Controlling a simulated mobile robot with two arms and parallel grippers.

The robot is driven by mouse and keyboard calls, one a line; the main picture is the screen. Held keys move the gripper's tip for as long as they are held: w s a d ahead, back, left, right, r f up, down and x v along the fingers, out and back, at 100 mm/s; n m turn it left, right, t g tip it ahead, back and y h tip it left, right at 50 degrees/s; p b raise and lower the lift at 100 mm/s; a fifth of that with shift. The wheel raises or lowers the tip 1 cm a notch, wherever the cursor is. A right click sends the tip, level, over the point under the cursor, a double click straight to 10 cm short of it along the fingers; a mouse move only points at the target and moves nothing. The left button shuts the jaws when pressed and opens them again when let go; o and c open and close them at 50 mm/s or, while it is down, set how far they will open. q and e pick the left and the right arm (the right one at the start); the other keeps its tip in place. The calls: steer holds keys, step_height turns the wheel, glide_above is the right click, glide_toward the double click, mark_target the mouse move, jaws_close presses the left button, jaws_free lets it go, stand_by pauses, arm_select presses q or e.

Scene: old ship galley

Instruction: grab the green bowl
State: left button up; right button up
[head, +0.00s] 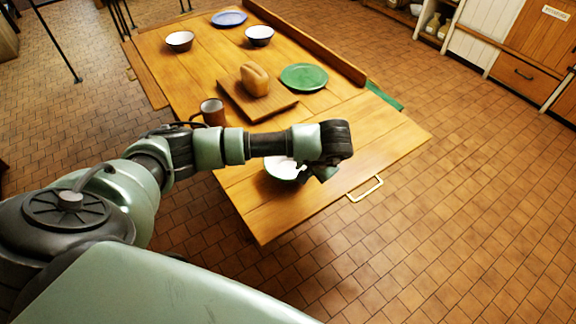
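The green bowl (281,172), white inside with a green rim, sits on the near part of the wooden table (255,215). My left arm reaches in from the left and passes over the bowl's far side, hiding part of it. My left gripper (322,174) points down at the bowl's right edge. Its fingers are small and mostly hidden by the wrist, so I cannot tell whether they are open, shut or touching the rim. My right gripper is out of view.
A brown mug (213,112) stands left of a cutting board (235,98) with a bread loaf (255,79). A green plate (304,77), two bowls (180,40) (260,35) and a blue plate (229,18) are farther back. The table's right front is clear, with a handle (366,190) at its edge.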

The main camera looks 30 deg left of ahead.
mark_target(288, 166)
arm_select(q)
steer(key=shift+d+p+x, duration=0.2)
steer(key=shift+p+x, duration=0.5)
steer(key=shift+x, duration=2)
steer(key=shift+s+f, duration=0.1)
steer(key=shift+s, duration=0.05)
steer(key=shift+c, duration=0.3)
jaws_close()
